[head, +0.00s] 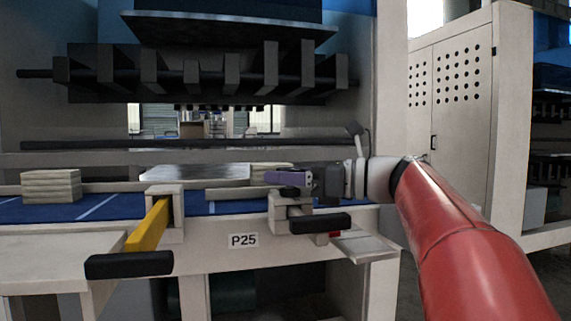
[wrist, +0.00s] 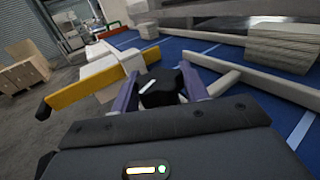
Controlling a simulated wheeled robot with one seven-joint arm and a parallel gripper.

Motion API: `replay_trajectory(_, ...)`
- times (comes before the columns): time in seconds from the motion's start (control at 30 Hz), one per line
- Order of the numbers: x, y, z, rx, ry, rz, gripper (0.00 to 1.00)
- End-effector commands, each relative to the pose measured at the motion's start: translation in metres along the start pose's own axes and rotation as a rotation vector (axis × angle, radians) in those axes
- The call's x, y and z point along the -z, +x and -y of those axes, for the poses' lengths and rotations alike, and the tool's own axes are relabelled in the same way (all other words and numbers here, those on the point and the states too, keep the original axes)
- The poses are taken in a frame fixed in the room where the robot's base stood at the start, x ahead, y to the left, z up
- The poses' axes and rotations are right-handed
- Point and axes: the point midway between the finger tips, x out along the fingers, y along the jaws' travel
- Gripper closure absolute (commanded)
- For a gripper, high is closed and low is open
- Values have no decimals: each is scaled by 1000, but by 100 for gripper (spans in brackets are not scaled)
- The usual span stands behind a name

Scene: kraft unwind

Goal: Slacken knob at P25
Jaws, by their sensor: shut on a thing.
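The black knob (wrist: 163,90) at P25 sits between the two purple fingers of my gripper (wrist: 158,86) in the wrist view. It has a white mark on its top. A finger shows on each side of the knob and my gripper is shut on it. In the head view my gripper (head: 285,179) reaches in from the right, level, and the dark knob (head: 290,192) shows only in part below the purple finger. The knob sits on top of a pale block (head: 283,213). The P25 label (head: 243,240) is on the bench front, below and left of it.
A black handle (head: 320,222) projects forward below my gripper. To the left, a yellow bar (head: 149,225) with a black end (head: 130,264) sticks out from another pale block. A stack of boards (head: 51,186) stands on the blue bed. Machine bars hang above.

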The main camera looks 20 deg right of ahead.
Motion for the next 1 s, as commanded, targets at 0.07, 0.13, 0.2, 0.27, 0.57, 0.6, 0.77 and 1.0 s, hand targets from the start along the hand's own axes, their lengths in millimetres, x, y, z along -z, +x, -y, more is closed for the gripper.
replay_trajectory(0.07,1,1,2,-67,4,-3,78)
replay_trajectory(0.13,2,0,2,-125,3,-3,78)
replay_trajectory(0.2,3,0,1,-180,3,-3,78)
replay_trajectory(0.27,3,0,1,-223,3,-4,78)
replay_trajectory(0.57,4,0,-1,-384,5,-6,78)
replay_trajectory(0.6,4,0,-1,-397,5,-6,78)
replay_trajectory(0.77,4,0,-2,-432,5,-7,78)
replay_trajectory(1.0,5,0,-2,-444,7,-7,78)
